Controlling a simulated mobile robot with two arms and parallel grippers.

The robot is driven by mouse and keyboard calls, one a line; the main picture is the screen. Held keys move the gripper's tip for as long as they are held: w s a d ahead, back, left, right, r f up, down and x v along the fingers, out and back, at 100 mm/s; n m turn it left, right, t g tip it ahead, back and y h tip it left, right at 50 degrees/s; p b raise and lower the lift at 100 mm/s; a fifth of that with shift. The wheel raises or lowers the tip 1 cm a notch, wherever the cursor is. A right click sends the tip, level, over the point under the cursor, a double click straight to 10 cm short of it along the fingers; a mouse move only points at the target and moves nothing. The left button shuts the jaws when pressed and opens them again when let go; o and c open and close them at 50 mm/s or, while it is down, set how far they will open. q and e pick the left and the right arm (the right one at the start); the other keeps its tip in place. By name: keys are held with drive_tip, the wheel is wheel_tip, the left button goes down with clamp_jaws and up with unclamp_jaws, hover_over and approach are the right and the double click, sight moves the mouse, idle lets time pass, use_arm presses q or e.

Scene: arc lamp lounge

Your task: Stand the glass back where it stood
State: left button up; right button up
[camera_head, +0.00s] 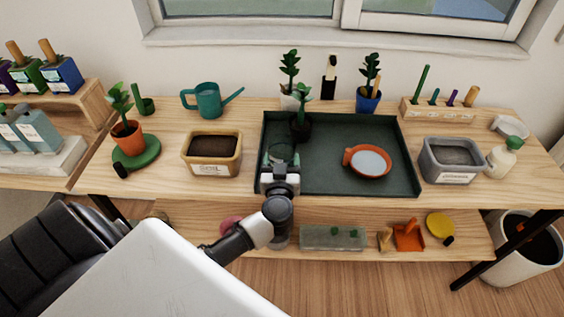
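A greenish, see-through round shape, which looks like the glass (281,153), is at the left end of the dark green tray (345,190). My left gripper (281,165) is right at it, pointing away from me over the tray's front left corner. The gripper and wrist cover the near side of the shape. I cannot tell whether the fingers are closed on it or only around it, nor whether it touches the tray floor. My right gripper is not in view.
A dark pot with a plant (300,127) stands just behind the glass. An orange dish (368,161) sits in the tray's right part. A soil-filled tan planter (212,153) is left of the tray, a grey one (449,160) right. The tray's middle is clear.

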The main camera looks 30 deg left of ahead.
use_arm(q)
drive_tip(key=shift+w+a+f, duration=0.5)
drive_tip(key=shift+w+f, duration=0.25)
drive_tip(key=shift+f, duration=0.05)
drive_tip(key=o, duration=1)
drive_tip(key=shift+f, duration=0.15)
drive_tip(key=shift+o, duration=0.2)
drive_tip(key=shift+s, duration=0.1)
drive_tip(key=shift+d, duration=0.1)
drive_tip(key=v, duration=1.2)
